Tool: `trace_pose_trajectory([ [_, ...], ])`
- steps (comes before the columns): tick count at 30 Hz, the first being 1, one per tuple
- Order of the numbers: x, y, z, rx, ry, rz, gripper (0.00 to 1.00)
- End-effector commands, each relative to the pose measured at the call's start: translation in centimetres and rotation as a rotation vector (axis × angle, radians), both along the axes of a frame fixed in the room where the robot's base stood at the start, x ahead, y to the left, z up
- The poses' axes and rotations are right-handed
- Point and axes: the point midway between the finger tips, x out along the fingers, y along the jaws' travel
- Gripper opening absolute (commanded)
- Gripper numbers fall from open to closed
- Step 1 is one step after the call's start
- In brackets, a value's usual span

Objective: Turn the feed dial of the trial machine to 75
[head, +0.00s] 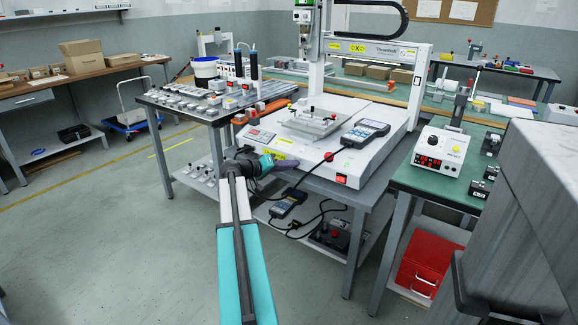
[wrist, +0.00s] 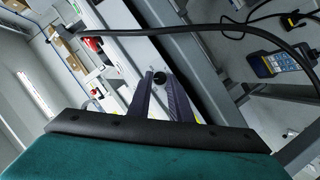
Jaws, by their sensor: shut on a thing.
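The gantry screwdriver machine (head: 345,165) has a white base on a grey bench. My gripper (head: 292,165) reaches its front face from the left front in the head view. In the wrist view, the two dark purple fingers of my gripper (wrist: 160,78) stand on either side of a small round black dial (wrist: 160,77) on the white front panel. They are shut on it. Their tips are at the panel. In the head view the dial is hidden by my gripper. No scale numbers or pointer can be read.
A red switch (head: 341,180) sits on the front face, right of my gripper. A handheld pendant (head: 365,133) lies on the base; its black cable loops near my gripper. Another pendant (head: 288,204) is below. A green bench (head: 425,183) stands right. The floor at left is clear.

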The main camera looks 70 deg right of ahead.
Motion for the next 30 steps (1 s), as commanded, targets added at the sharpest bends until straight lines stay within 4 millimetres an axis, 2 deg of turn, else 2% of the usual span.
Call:
trace_pose_trajectory([
  [6, -0.1, 0.0, 0.0, -0.002, 0.0, -0.002, 0.0],
  [7, -0.1, 0.0, 0.0, -0.002, 0.0, -0.002, 0.23],
  [9, -0.1, 0.0, 0.0, -0.001, 0.0, -0.001, 0.35],
  [10, -0.1, 0.0, 0.0, -0.001, 0.0, -0.001, 0.37],
  [22, 0.2, 0.4, 0.3, -0.002, -0.001, -0.001, 0.37],
  [30, 1.7, 2.9, 1.1, -0.001, -0.001, 0.001, 0.37],
])
